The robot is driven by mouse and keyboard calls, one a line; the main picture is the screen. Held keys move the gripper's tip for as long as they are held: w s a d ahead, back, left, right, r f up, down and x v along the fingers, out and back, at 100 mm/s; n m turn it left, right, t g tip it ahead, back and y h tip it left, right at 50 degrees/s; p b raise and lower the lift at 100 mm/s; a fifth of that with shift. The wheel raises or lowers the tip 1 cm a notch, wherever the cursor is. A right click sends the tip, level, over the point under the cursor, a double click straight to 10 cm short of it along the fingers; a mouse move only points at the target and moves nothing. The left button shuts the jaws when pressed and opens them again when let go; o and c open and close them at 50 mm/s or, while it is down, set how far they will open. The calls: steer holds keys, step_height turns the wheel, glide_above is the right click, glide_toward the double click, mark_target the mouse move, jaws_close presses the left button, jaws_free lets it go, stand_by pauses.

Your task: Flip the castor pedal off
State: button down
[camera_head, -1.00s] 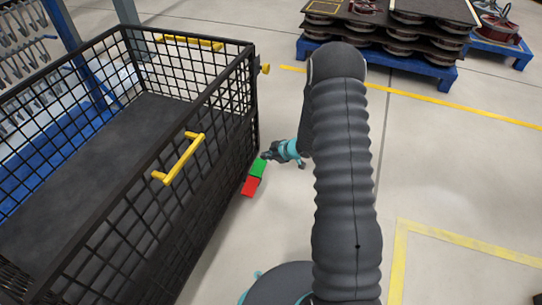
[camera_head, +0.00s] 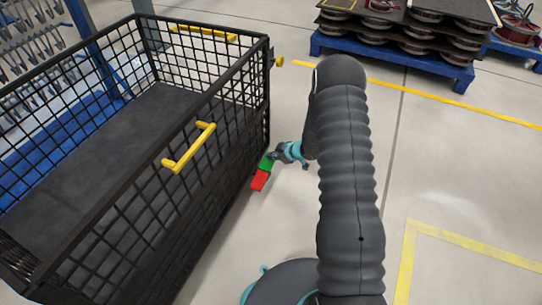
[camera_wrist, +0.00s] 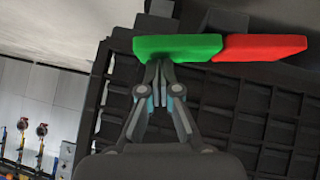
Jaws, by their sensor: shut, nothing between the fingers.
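The castor pedal has a green part (camera_head: 267,163) and a red part (camera_head: 260,180). It sticks out low at the near right side of the black mesh cart (camera_head: 213,165). In the wrist view the green part (camera_wrist: 178,46) lies left of the red part (camera_wrist: 262,47). My gripper (camera_head: 273,156) is shut and empty. In the wrist view my gripper's fingertips (camera_wrist: 157,64) are at the green part's edge and appear to touch it. The exact contact cannot be told. The castor itself is hidden.
The cart has yellow handles (camera_head: 190,148) on its side. A blue pallet (camera_head: 392,62) with stacked dark parts stands at the back right. The floor to the right is clear, with yellow lines (camera_head: 455,92).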

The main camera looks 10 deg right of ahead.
steer(key=shift+w+d+f, duration=0.2)
steer(key=shift+d+f, duration=0.05)
steer(key=shift+d, duration=0.15)
steer(key=shift+w+d+f, duration=0.2)
steer(key=shift+w+f, duration=0.1)
steer(key=shift+f, duration=0.35)
steer(key=shift+w+d+f, duration=0.2)
steer(key=shift+w+f, duration=0.05)
steer(key=shift+f, duration=0.4)
steer(key=shift+b, duration=0.3)
steer(key=shift+f, duration=0.15)
steer(key=r+p, duration=0.2)
steer(key=r, duration=0.1)
steer(key=r+p, duration=0.1)
steer(key=shift+w+d+r+p, duration=0.3)
steer(key=shift+w+p, duration=0.1)
steer(key=s+d+r, duration=0.2)
steer(key=d+r, duration=0.4)
steer(key=shift+s+d+r+p, duration=0.2)
steer(key=shift+s+d+p, duration=0.15)
steer(key=shift+p, duration=0.05)
